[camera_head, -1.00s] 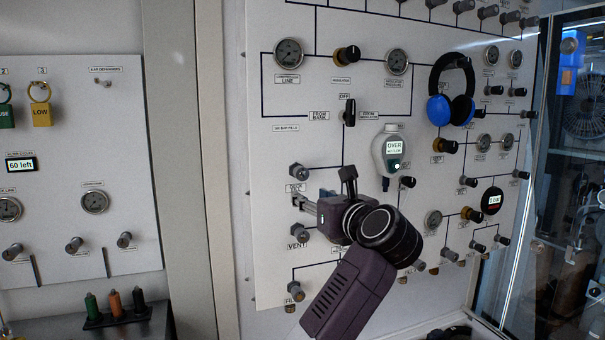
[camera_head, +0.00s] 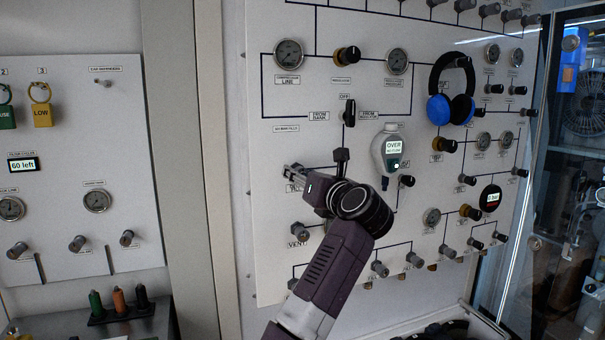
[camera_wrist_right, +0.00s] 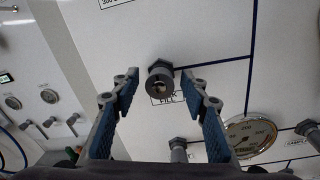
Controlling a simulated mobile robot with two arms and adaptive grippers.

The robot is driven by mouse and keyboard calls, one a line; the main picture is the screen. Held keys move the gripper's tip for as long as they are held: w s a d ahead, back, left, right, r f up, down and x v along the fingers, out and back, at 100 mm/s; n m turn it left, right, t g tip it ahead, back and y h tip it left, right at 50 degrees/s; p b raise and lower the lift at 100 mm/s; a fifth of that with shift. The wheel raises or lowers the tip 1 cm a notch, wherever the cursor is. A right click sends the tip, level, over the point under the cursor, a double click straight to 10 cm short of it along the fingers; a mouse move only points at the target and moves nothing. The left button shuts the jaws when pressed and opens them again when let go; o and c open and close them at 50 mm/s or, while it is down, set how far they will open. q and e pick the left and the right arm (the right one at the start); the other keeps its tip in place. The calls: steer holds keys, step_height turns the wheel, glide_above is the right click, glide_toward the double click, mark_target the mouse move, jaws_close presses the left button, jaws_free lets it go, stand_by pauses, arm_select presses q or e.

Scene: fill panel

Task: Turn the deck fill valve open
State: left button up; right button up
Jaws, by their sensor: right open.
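The deck fill valve (camera_wrist_right: 159,80) is a grey knob on the white panel, with a label ending in "K FILL" partly behind it. In the right wrist view it lies between and just beyond the two blue-padded fingers of my right gripper (camera_wrist_right: 165,95). The fingers are open, one on each side, with gaps to the knob. I cannot tell how far the fingertips are from the panel. My left gripper is not in view.
The vent valve (camera_head: 301,231) sits just below my right gripper. A bottle-shaped device reading "OVER" (camera_head: 389,158) and blue headphones (camera_head: 452,92) hang to the right. A selector knob (camera_head: 349,112) is above. Another panel (camera_head: 120,150) stands at the left.

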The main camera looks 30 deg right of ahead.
jaws_close()
